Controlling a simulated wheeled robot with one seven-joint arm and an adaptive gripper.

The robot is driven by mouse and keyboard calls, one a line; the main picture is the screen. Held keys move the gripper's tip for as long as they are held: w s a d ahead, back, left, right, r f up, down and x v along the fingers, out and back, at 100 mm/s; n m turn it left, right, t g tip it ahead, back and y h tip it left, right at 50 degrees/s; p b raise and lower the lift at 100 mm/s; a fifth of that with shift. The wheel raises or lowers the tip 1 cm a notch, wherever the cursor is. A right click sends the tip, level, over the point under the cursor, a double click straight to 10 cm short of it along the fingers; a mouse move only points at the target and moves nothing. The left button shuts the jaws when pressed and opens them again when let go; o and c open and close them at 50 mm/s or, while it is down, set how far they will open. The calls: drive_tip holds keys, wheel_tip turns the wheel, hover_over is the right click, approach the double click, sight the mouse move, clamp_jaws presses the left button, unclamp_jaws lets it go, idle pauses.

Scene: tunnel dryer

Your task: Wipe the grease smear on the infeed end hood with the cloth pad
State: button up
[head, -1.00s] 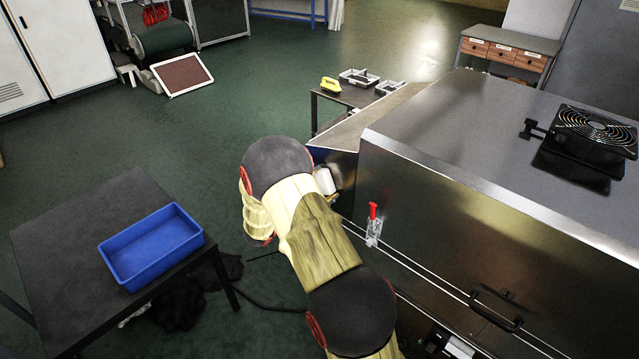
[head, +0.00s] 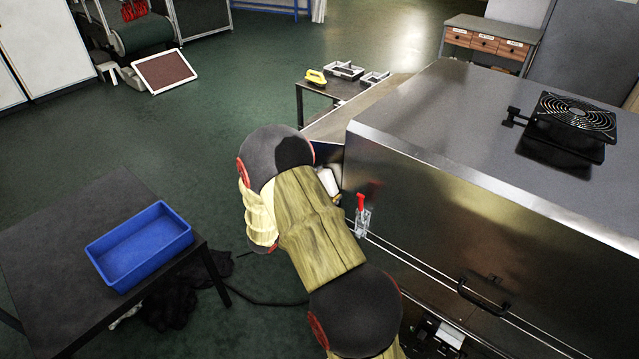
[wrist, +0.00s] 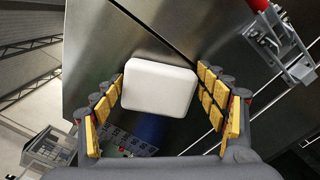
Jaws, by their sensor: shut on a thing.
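In the wrist view my gripper (wrist: 160,95) is shut on the white cloth pad (wrist: 160,86), with yellow ribbed fingers on either side of it. The pad faces a brushed metal surface of the dryer's infeed end (wrist: 115,45); I cannot tell whether it touches. In the head view my arm hides most of the gripper, and a small white part of the pad (head: 328,181) shows beside the dryer's near corner. The grease smear is not seen in either view.
A red-handled toggle clamp (head: 362,215) sticks out from the dryer's side close to my arm, and shows at the wrist view's upper right (wrist: 275,40). A black handle (head: 484,298) is lower right. A blue bin (head: 140,247) stands on a dark table (head: 60,235) at left.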

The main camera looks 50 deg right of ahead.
drive_tip(key=shift+s+d, duration=0.1)
drive_tip(key=shift+s, duration=0.25)
drive_tip(key=a, duration=0.6)
drive_tip(key=shift+s, duration=0.2)
drive_tip(key=shift+a, duration=0.1)
drive_tip(key=shift+s+a, duration=0.1)
drive_tip(key=shift+a, duration=1.35)
